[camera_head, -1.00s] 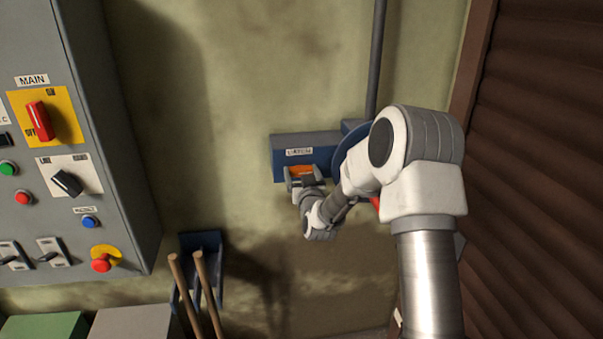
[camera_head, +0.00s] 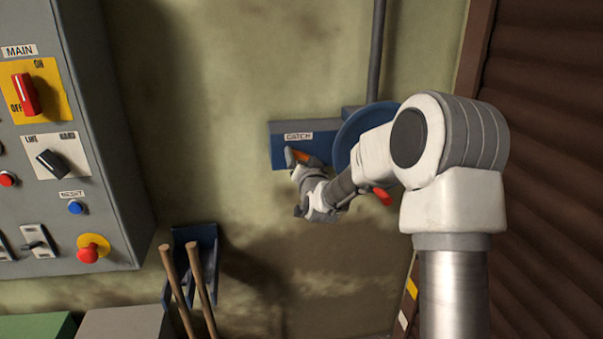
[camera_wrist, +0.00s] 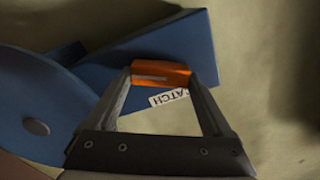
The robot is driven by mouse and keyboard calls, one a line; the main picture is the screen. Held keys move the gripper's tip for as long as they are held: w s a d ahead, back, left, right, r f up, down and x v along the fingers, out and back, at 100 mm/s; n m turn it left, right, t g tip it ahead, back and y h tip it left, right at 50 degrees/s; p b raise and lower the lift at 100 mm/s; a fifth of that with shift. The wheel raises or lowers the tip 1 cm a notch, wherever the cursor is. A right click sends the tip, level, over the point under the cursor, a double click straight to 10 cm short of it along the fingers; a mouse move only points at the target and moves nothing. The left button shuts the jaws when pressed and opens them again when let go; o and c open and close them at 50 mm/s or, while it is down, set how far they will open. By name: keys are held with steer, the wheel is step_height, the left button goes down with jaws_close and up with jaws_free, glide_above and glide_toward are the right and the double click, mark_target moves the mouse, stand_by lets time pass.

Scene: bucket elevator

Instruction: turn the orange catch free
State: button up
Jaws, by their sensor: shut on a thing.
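The orange catch (camera_head: 299,156) sits on the front of a blue box labelled CATCH (camera_head: 277,145) on the wall. In the head view only a tilted part of the catch shows above my gripper (camera_head: 294,164). In the wrist view the orange catch (camera_wrist: 160,74) lies between the two fingertips of my gripper (camera_wrist: 160,82), which is shut on it. The blue box (camera_wrist: 195,45) and part of its label show behind the fingers. My wrist hides the lower part of the catch in the head view.
A blue disc (camera_head: 362,128) stands right of the box, partly behind my arm, with a red handle (camera_head: 382,196) below. A grey control cabinet (camera_head: 112,190) is at the left. Two wooden handles (camera_head: 192,285) stand in a blue wall holder. Bare wall lies between.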

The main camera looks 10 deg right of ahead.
steer(key=m+b, duration=0.4)
steer(key=b, duration=0.1)
steer(key=m+b, duration=0.2)
steer(key=shift+d+f+m+b, duration=0.15)
steer(key=shift+f+m+b, duration=0.15)
steer(key=shift+f+b, duration=0.05)
steer(key=m+b, duration=0.4)
steer(key=shift+m+b, duration=1)
steer(key=shift+r, duration=0.15)
steer(key=o, duration=1.1)
steer(key=shift+o, duration=0.2)
steer(key=shift+s, duration=0.15)
